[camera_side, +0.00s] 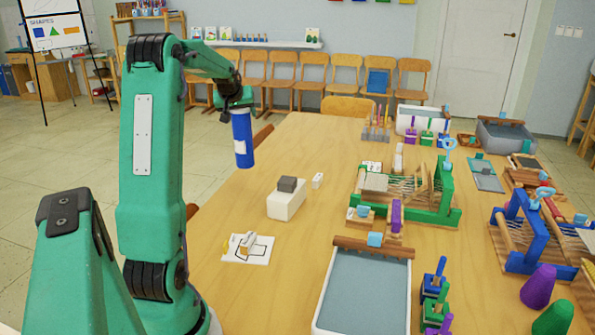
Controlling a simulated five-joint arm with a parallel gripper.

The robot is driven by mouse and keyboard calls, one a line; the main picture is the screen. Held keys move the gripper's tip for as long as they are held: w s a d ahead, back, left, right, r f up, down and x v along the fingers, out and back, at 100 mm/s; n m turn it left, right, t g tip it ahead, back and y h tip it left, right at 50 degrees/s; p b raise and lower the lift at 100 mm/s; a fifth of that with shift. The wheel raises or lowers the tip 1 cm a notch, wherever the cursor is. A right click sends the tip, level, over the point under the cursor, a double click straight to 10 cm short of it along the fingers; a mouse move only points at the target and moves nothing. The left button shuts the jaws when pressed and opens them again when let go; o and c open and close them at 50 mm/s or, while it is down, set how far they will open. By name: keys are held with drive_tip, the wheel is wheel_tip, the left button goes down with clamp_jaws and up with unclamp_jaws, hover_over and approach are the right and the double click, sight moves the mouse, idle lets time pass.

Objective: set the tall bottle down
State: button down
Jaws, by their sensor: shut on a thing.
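The tall bottle (242,136) is a blue cylinder with a white label, hanging roughly upright and slightly tilted. My gripper (236,104) is shut on its top end and holds it in the air. In the picture the bottle shows in front of the floor, near the left edge of the wooden table (320,215). Its lower end is apart from any surface that I can see. The finger contact is small and partly hidden behind the wrist.
A white block with a grey block on top (287,203) stands on the table near the left edge. A white card (247,248) lies closer. A grey tray (365,290), a green loom (415,195) and a blue loom (540,230) fill the right side. Bare table lies behind the white block.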

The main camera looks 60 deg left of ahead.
drive_tip(key=s+d+f, duration=0.1)
drive_tip(key=s+d, duration=0.6)
drive_tip(key=d, duration=0.1)
drive_tip(key=shift+s+f, duration=0.2)
drive_tip(key=shift+f, duration=0.15)
drive_tip(key=shift+f, duration=4.15)
drive_tip(key=shift+c, duration=1.6)
unclamp_jaws()
drive_tip(key=shift+f, duration=0.1)
drive_tip(key=shift+d+r, duration=0.1)
drive_tip(key=shift+r, duration=0.1)
